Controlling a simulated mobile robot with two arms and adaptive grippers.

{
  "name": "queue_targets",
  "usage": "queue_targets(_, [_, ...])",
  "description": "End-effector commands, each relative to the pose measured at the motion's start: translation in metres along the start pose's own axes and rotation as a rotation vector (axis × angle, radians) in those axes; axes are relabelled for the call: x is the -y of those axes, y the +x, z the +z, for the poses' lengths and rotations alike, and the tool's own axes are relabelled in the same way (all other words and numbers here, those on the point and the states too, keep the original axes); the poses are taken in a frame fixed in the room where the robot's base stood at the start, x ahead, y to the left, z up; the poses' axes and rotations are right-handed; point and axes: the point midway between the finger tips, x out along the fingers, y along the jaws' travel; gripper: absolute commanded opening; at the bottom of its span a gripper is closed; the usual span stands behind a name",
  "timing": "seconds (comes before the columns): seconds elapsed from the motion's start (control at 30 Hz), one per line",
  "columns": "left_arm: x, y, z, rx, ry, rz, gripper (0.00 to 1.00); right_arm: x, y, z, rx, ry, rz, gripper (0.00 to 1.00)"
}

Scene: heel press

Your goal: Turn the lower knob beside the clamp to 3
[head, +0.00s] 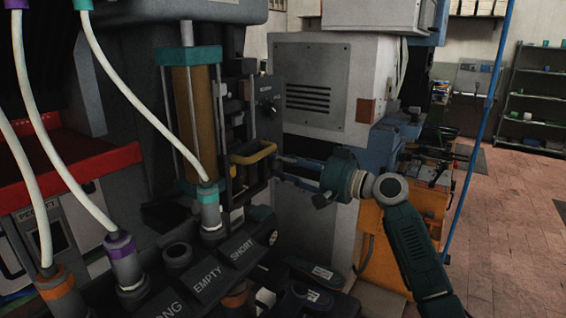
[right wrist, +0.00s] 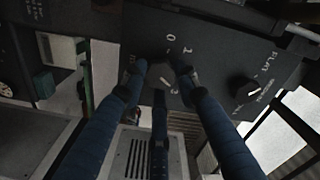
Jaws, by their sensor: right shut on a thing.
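The lower knob (right wrist: 160,66) is a dark knob on a dark panel, with white marks including 0 and 1 around it in the right wrist view. In the head view the right gripper (head: 273,170) reaches in from the right, beside the yellow clamp handle (head: 253,153), and the knob is hidden there. My left gripper is not in view.
Another knob (right wrist: 242,90) with a FLAT label sits on the same panel (right wrist: 215,30). The clamp's amber cylinder (head: 193,120) stands left of my gripper. White hoses hang at the left; a grey cabinet (head: 310,85) stands behind.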

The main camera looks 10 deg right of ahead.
Motion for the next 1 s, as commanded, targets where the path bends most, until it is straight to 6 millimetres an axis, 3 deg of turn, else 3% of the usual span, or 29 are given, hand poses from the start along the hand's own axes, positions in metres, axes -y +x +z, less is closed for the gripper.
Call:
queue_targets(0.03, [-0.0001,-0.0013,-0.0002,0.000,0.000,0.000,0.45,-0.0037,0.0012,0.0070,0.016,0.021,0.006,0.04])
queue_targets(0.67, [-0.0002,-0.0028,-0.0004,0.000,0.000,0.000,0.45,-0.0045,0.0014,0.0082,0.017,0.073,0.007,0.04])
queue_targets(0.7, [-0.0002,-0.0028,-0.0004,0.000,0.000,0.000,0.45,-0.0045,0.0014,0.0082,0.017,0.073,0.007,0.36])
queue_targets(0.77, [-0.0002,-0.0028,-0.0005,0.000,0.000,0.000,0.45,-0.0043,0.0013,0.0075,0.015,0.073,0.006,0.48])
queue_targets(1.0, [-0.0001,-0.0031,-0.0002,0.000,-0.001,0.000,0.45,-0.0018,0.0006,0.0038,0.008,0.070,0.003,0.49])
